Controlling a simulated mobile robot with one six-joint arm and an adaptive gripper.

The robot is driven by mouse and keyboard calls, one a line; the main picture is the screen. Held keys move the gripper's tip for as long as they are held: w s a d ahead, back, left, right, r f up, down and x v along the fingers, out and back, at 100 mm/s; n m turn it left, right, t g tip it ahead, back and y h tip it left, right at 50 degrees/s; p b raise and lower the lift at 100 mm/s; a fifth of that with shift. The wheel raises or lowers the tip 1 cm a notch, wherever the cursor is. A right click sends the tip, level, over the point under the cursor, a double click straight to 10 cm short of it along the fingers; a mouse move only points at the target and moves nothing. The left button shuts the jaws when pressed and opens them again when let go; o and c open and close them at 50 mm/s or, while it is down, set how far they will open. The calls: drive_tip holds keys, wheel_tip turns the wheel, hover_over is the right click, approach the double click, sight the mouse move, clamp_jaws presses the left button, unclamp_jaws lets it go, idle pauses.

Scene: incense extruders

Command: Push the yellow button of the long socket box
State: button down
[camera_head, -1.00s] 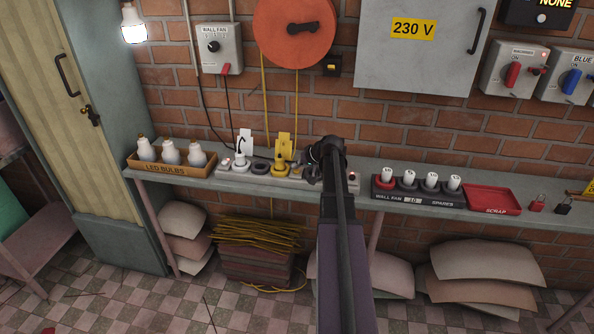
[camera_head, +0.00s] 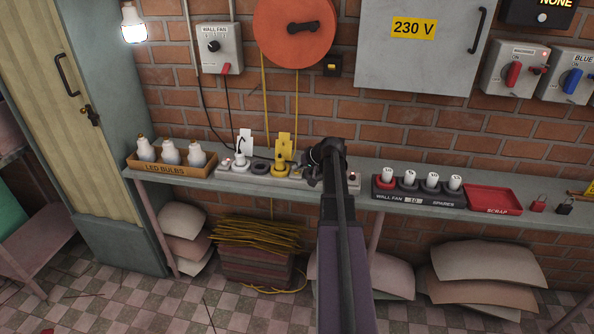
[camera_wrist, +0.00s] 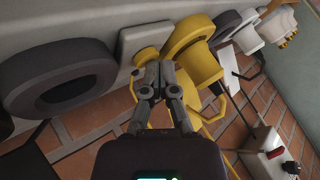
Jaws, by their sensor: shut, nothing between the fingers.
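The long socket box (camera_head: 240,177) is a pale grey strip on the shelf; its surface also shows in the wrist view (camera_wrist: 110,12). The yellow button (camera_wrist: 146,56) is a round disc on a pale square plate, partly covered by my fingers. My gripper (camera_wrist: 160,62) is shut and empty, its tips right at the button; I cannot tell whether they touch it. In the head view my gripper (camera_head: 311,172) is over the right half of the box and hides part of it.
Beside the button are a yellow plug (camera_wrist: 196,42) and a dark round socket (camera_wrist: 58,75). A white plug (camera_head: 241,160) stands further left on the box. The bulb tray (camera_head: 172,170) is left of the box, the spares rack (camera_head: 420,196) right.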

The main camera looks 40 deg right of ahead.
drive_tip(key=shift+r+p, duration=0.3)
drive_tip(key=shift+r, duration=0.1)
wheel_tip(320, 180, up, 6)
drive_tip(key=p, duration=0.6)
idle(0.4)
